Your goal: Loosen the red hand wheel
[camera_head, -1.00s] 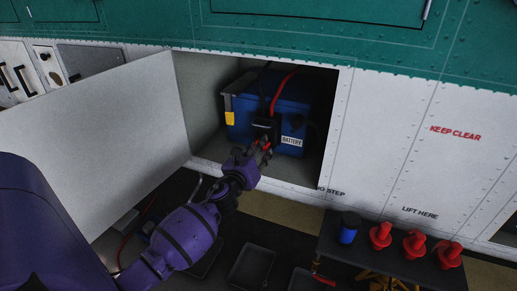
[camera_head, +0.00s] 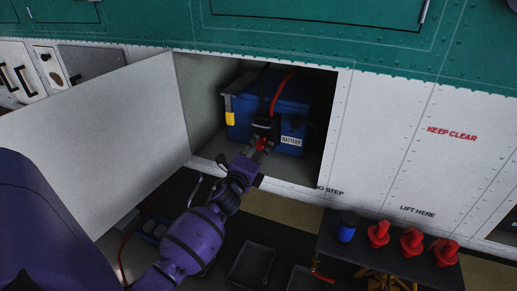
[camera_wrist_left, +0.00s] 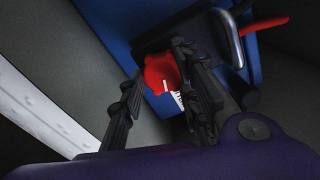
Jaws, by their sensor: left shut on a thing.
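The red hand wheel (camera_head: 261,143) sits on the front of the black connector (camera_head: 265,127) on the blue battery (camera_head: 290,101), inside the open bay. It also shows in the left wrist view (camera_wrist_left: 162,72), with a white mark on it. My left gripper (camera_head: 259,147) reaches in from below and is shut on the wheel. In the left wrist view its fingers (camera_wrist_left: 158,80) stand on either side of the wheel, and the right finger covers part of it. My right gripper is in neither current view.
The open bay door (camera_head: 100,130) stands to the left, close to my left arm. The bay's lower edge (camera_head: 285,188) runs under my wrist. A red cable (camera_head: 279,92) rises over the battery. A dark table (camera_head: 375,256) with red caps (camera_head: 411,243) and a blue can (camera_head: 346,228) stands at the lower right.

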